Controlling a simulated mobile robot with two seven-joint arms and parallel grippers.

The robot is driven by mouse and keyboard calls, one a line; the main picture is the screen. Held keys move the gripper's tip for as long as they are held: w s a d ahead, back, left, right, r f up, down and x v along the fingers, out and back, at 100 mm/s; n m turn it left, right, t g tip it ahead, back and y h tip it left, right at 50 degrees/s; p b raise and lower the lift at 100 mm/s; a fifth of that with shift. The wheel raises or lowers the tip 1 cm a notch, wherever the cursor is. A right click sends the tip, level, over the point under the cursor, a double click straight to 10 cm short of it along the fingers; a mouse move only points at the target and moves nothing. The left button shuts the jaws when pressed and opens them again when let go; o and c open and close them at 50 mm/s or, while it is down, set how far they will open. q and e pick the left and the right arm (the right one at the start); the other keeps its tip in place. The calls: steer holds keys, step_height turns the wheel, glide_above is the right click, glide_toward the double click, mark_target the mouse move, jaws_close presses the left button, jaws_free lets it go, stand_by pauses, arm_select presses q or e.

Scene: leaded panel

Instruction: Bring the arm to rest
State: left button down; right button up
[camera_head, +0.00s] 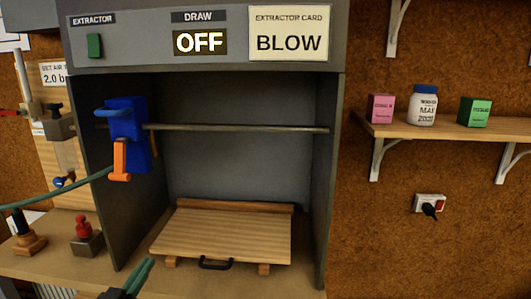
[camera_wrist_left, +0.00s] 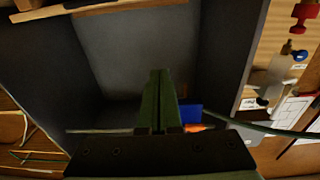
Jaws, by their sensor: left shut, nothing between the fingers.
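My left gripper (camera_head: 146,266) shows at the bottom edge of the head view, low in front of the extractor booth. Its green fingers (camera_wrist_left: 160,100) are pressed together and empty in the left wrist view, pointing toward the booth's interior. Most of the left arm is out of the picture. My right gripper is in neither view.
A booth holds a slatted wooden board (camera_head: 225,232) with a black handle. A blue tool (camera_head: 135,155) with an orange trigger hangs on the rod (camera_head: 240,128); a green hose (camera_head: 60,192) runs left. A red-knobbed block (camera_head: 86,241) stands left. The right shelf (camera_head: 450,130) holds containers.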

arm_select(q)
steer(key=s+d+f+g, duration=0.3)
steer(key=s+f, duration=0.5)
steer(key=f, duration=0.1)
steer(key=s+d+f+g+p, duration=0.1)
steer(key=s+d+f+g, duration=0.2)
steer(key=s+f, duration=0.6)
steer(key=s+d+f+g, duration=0.3)
steer(key=s+f, duration=0.5)
steer(key=f, duration=0.3)
steer(key=shift+s+d+f+m, duration=0.15)
steer(key=shift+s+d+m, duration=0.15)
steer(key=shift+s, duration=0.1)
